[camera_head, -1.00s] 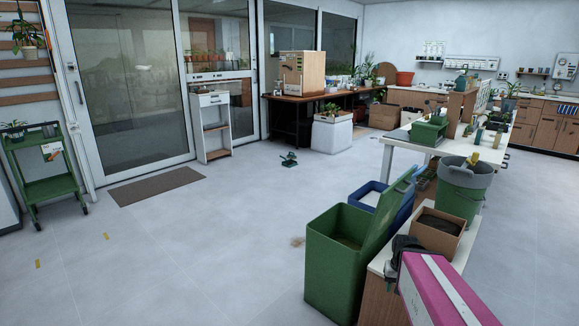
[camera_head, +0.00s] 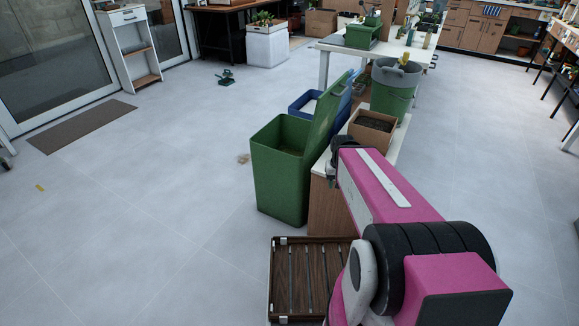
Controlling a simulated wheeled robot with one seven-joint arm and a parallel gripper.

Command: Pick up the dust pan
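A small dark green object (camera_head: 226,77) lies on the open floor, at the upper left of the head view. It looks like a dust pan with a raised handle, but it is too small to be sure. Nothing touches it. My pink and black arm fills the lower right of the view, far from that object. The fingers of my gripper do not show; the far end of the arm shows only a dark part beside the table.
A green bin (camera_head: 278,170) with its lid up and a blue bin (camera_head: 302,104) stand left of the white table (camera_head: 327,47). A slatted wooden crate (camera_head: 283,278) is low in front. A small dirt patch (camera_head: 243,158) and a doormat (camera_head: 82,127) lie on mostly clear floor at left.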

